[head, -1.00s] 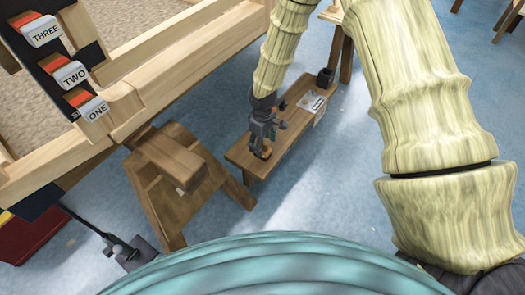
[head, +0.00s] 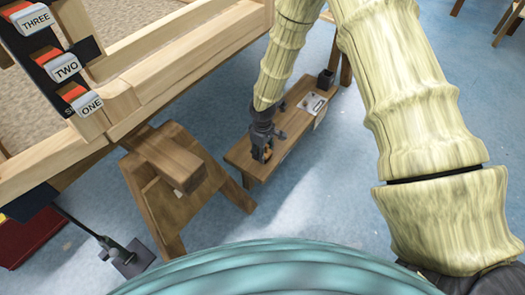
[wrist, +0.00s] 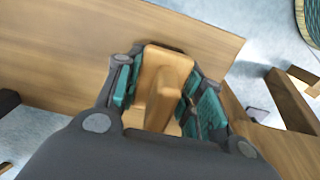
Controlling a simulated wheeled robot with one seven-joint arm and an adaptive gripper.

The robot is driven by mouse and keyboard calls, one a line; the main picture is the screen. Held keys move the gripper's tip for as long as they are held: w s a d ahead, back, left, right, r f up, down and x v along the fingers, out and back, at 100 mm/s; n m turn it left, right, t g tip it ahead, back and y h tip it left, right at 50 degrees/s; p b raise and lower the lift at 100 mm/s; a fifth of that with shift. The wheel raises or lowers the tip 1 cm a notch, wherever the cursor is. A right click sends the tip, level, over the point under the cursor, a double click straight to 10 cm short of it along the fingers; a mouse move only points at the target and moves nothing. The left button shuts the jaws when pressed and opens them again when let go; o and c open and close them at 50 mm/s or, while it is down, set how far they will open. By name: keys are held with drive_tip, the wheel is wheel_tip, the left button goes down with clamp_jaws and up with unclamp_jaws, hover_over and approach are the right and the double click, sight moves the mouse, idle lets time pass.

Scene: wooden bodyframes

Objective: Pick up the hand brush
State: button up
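The hand brush (wrist: 168,75), an orange-brown wooden block with a raised handle, sits at the near end of a low wooden bench. In the head view it is a small patch, mostly hidden by my gripper (head: 262,150). In the wrist view my gripper (wrist: 160,88) points at the brush, with a teal-padded finger on either side of it. The fingers look open around it. A narrow gap shows at the left finger; contact at the right finger is unclear. Any bristles are hidden.
The low bench (head: 240,157) also bears a metal plate (head: 313,104) and a dark cup (head: 326,78) farther back. A wooden trestle (head: 165,200) under the large wooden frame (head: 160,95) stands close on the left. Blue floor is open to the right.

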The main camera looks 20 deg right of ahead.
drive_tip(key=c, duration=0.4)
drive_tip(key=shift+r, duration=0.1)
drive_tip(key=shift+r, duration=0.35)
drive_tip(key=r+p, duration=0.2)
drive_tip(key=r, duration=0.1)
drive_tip(key=shift+s, duration=0.2)
drive_tip(key=s+a+r+p, duration=0.1)
drive_tip(key=s+a, duration=0.3)
drive_tip(key=s, duration=1.1)
drive_tip(key=shift+a+p, duration=0.15)
drive_tip(key=shift+p, duration=0.65)
